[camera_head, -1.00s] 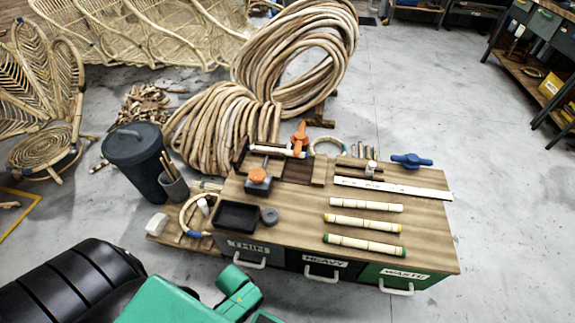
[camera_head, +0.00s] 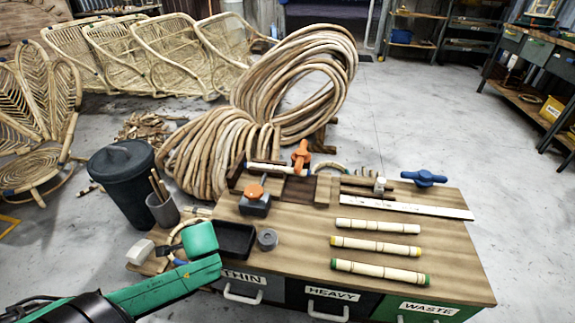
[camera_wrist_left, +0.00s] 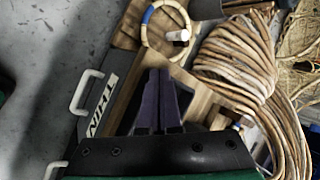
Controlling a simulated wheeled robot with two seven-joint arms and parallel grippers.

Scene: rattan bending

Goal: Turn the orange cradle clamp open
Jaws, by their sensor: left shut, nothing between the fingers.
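The orange clamp handle (camera_head: 301,155) stands upright at the back left of the wooden workbench (camera_head: 310,233). A pale cane piece (camera_head: 270,167) lies beside it. A second orange part, a round knob (camera_head: 253,191), sits on a dark block nearer the front. My left arm reaches in from the lower left in the head view, in front of the black tray; its fingertips cannot be made out there. In the left wrist view my left gripper (camera_wrist_left: 162,75) is shut and empty above the bench. My right gripper is not in view.
A blue handle (camera_head: 424,178) and a white ruler (camera_head: 405,207) are at the back right. Three cane pieces (camera_head: 376,248) lie on the right. A black tray (camera_head: 235,238) and grey puck (camera_head: 267,239) sit front left. Rattan coils (camera_head: 290,85) stand behind the bench.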

